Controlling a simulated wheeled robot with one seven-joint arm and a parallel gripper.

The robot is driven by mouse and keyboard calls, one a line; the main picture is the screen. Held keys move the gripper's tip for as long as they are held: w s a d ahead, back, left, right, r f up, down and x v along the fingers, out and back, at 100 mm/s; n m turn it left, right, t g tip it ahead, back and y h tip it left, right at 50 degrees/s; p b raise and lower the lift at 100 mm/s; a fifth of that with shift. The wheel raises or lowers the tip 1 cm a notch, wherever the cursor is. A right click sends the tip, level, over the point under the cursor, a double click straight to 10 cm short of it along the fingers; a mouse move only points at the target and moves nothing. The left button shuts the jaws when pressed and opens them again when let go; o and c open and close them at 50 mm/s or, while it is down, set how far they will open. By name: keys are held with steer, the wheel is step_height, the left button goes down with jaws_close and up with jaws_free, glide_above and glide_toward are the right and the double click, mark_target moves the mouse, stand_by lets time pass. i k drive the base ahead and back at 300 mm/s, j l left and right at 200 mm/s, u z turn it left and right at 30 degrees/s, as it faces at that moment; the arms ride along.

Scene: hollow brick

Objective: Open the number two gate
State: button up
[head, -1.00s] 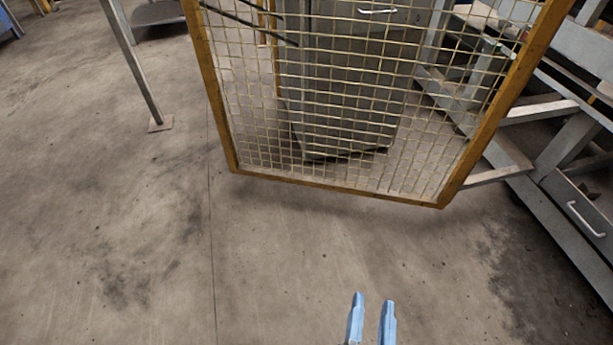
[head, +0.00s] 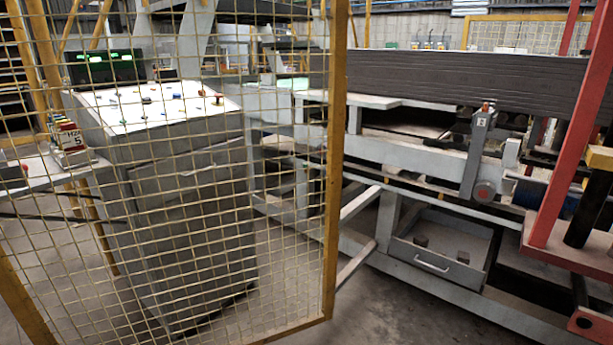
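A yellow-framed wire mesh panel (head: 336,160) fills the left half of the head view. Its right upright runs from the top edge down to a lower corner near the bottom, and the frame's lower bar slants in from there. No number shows on it, so I cannot tell whether it is the number two gate. I see no handle or latch on it. The right side of its frame stands free in the picture, with an open gap beside it. My gripper is outside the head view.
Behind the mesh stands a grey control cabinet (head: 190,230) with buttons on its sloped top. To the right is a grey machine bench (head: 400,150) with a pulled-out drawer (head: 440,250). A red post (head: 568,140) stands at the far right. Bare floor (head: 400,315) shows at the bottom.

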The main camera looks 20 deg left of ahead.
mark_target(13, 292)
steer(key=k+j, duration=0.1)
steer(key=j, duration=1.1)
steer(key=k+j, duration=0.15)
steer(key=j, duration=1.1)
steer(key=k+j, duration=0.15)
steer(key=j, duration=0.45)
